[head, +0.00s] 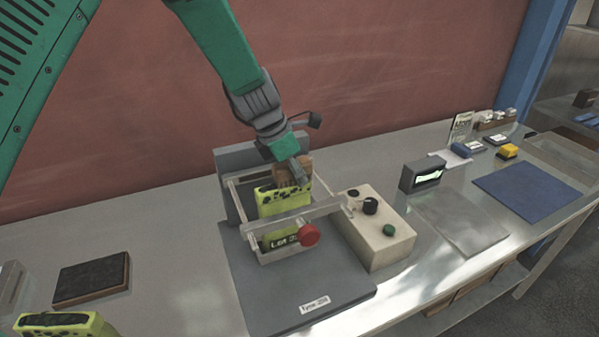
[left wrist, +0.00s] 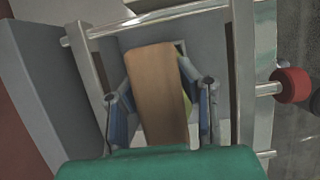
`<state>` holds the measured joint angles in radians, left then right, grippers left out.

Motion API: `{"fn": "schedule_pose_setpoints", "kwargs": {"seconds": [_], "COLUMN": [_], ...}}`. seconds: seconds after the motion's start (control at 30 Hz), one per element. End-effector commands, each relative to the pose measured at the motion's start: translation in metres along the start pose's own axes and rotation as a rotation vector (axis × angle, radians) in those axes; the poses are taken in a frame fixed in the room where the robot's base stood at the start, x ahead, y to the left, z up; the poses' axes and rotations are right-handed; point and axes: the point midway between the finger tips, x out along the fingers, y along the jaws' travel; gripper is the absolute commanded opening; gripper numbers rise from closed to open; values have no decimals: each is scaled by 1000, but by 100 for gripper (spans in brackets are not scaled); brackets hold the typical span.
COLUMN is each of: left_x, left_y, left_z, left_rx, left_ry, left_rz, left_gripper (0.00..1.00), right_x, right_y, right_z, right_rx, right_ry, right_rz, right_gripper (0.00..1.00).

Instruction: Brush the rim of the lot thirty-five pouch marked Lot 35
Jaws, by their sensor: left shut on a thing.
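The yellow-green pouch (head: 285,197) with dark specks stands upright inside the metal frame of the filler (head: 265,257). Its label reads "Lot 3" and the rest is hidden by the red knob (head: 309,235). My left gripper (head: 297,174) comes down from above and is shut on a brown wooden brush (head: 284,175), right at the pouch's top edge. In the left wrist view the brush's wooden body (left wrist: 158,95) sits between the two fingers and hides most of the pouch. I cannot tell whether the bristles touch the rim. My right gripper is not in view.
A beige control box (head: 376,247) with knobs stands right of the frame. A second yellow-green pouch (head: 66,325) is at the lower left, near a dark pad (head: 91,279). A small display (head: 422,174) and a blue mat (head: 527,192) are to the right. The table's left middle is clear.

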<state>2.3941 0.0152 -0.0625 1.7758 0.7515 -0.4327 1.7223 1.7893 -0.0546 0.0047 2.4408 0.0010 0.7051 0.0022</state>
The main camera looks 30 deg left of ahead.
Motion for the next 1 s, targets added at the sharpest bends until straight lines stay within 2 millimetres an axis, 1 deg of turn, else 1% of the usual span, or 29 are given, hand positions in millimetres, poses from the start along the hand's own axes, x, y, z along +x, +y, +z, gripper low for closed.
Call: {"fn": "schedule_pose_setpoints", "kwargs": {"seconds": [0.27, 0.73, 1.0], "left_x": [-1, -7, -7], "left_y": [0, 0, 0], "left_z": [-3, -20, -21], "left_rx": [-1, -2, -1], "left_ry": [-1, -1, 0], "left_rz": [0, 0, 0], "left_gripper": [0, 0, 0], "right_x": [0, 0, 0], "right_y": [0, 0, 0], "right_z": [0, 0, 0], "right_rx": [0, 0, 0], "right_ry": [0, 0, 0], "right_rz": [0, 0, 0], "right_gripper": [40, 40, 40]}}
